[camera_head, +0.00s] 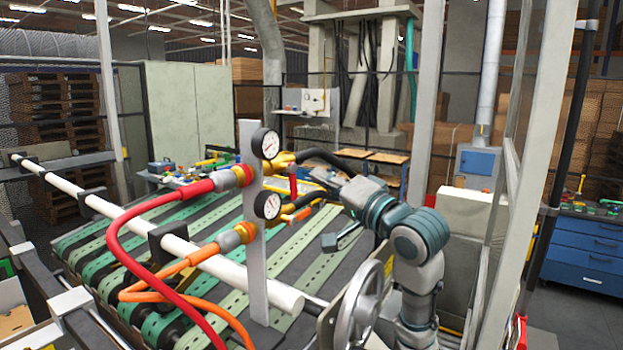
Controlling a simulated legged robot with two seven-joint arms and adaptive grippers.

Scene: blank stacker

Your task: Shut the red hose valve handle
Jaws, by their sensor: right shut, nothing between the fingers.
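The upper yellow valve (281,160) sits on a pale upright post (250,215), in line with the red hose (150,205). Its red handle (293,185) points downward, across the line of the pipe. A lower yellow valve (292,208) is in line with the orange hose (180,268). My right arm comes in from the lower right. Its gripper (322,178) is shut and empty, just right of the red handle. Its fingertips are small and partly lost among black hoses, so I cannot tell whether they touch the handle. My left gripper is not in view.
Two round gauges, an upper (265,143) and a lower (268,205), are on the post. A white pipe (200,255) crosses in front of the green-slatted conveyor (85,240). A grey handwheel (360,308) stands at lower middle. A blue drawer cabinet (590,248) is at right.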

